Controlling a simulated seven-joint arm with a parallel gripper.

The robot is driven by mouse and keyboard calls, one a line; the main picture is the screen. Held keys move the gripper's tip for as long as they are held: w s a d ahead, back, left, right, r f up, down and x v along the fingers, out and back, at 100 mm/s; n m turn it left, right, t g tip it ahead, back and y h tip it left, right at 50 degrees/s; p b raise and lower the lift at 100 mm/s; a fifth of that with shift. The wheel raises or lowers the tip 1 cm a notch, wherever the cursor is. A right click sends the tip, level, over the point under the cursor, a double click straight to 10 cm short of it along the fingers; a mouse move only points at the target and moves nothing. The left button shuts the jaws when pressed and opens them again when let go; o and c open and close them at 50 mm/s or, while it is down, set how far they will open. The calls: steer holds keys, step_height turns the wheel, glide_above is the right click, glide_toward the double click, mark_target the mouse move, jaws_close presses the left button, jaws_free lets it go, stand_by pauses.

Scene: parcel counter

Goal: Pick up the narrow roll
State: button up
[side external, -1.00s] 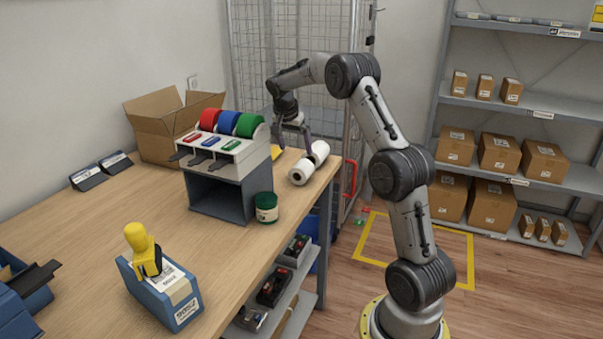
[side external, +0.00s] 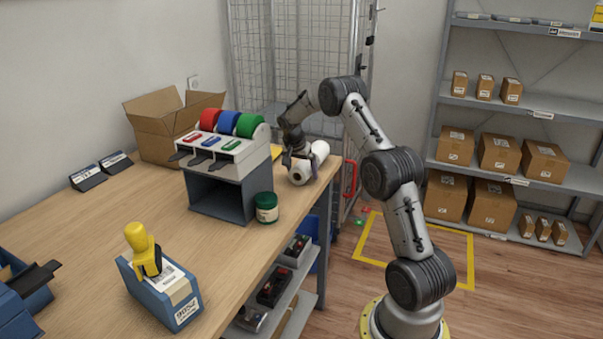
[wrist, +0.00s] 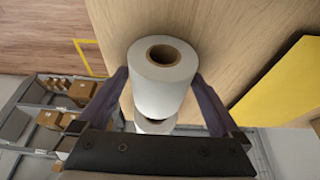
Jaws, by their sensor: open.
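Two white paper rolls lie near the far right end of the wooden counter. The nearer roll (side external: 299,174) has its end with the brown core facing the camera; this roll also shows in the wrist view (wrist: 163,90). The other roll (side external: 320,150) lies behind it and shows partly in the wrist view (wrist: 155,126). I cannot tell surely which is narrower. My gripper (side external: 297,158) is open and low over the rolls. In the wrist view its fingers (wrist: 160,84) stand on both sides of the nearer roll, with small gaps; contact is unclear.
A dispenser (side external: 225,165) with red, blue and green rolls stands left of the white rolls, and a green jar (side external: 266,207) stands in front. A yellow item (wrist: 285,90) lies beside the rolls. The counter's right edge (side external: 325,188) is close. A wire cage (side external: 285,60) stands behind.

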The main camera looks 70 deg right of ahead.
steer(key=shift+f, duration=0.1)
steer(key=c, duration=1.3)
steer(key=shift+c, duration=0.5)
